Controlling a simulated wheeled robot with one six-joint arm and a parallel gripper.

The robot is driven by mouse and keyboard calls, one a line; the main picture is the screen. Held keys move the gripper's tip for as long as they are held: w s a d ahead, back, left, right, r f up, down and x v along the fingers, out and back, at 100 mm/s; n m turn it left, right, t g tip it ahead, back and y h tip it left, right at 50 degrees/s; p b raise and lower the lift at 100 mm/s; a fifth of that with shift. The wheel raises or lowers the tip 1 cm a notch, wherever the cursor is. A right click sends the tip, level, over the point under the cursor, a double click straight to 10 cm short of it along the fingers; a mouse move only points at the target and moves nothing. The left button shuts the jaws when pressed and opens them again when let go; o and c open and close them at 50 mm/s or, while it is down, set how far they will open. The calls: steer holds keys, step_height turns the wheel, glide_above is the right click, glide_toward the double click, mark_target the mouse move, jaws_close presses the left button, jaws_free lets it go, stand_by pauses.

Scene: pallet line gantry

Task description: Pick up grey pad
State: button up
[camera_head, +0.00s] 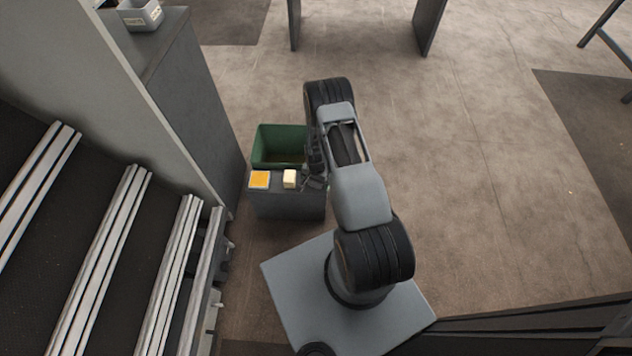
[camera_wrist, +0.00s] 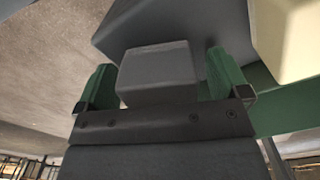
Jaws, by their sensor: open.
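The grey pad (camera_wrist: 158,70) is a small grey block in the wrist view, by the dark grey top of a low stand (camera_head: 288,206). My gripper (camera_wrist: 161,74) has its two green fingers on either side of the pad, open. A narrow gap shows at the right finger; I cannot tell whether the left one touches. In the head view my gripper (camera_head: 314,168) is over the right end of the stand, and the pad is hidden or too dark to make out.
A cream block (camera_head: 289,179) stands close beside my gripper; it also shows in the wrist view (camera_wrist: 289,38). A yellow-orange square (camera_head: 259,179) lies at the stand's left end. A green bin (camera_head: 262,145) is behind. A grey cabinet (camera_head: 195,105) rises left. Floor on the right is clear.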

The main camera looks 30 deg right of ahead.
steer(key=c, duration=1.1)
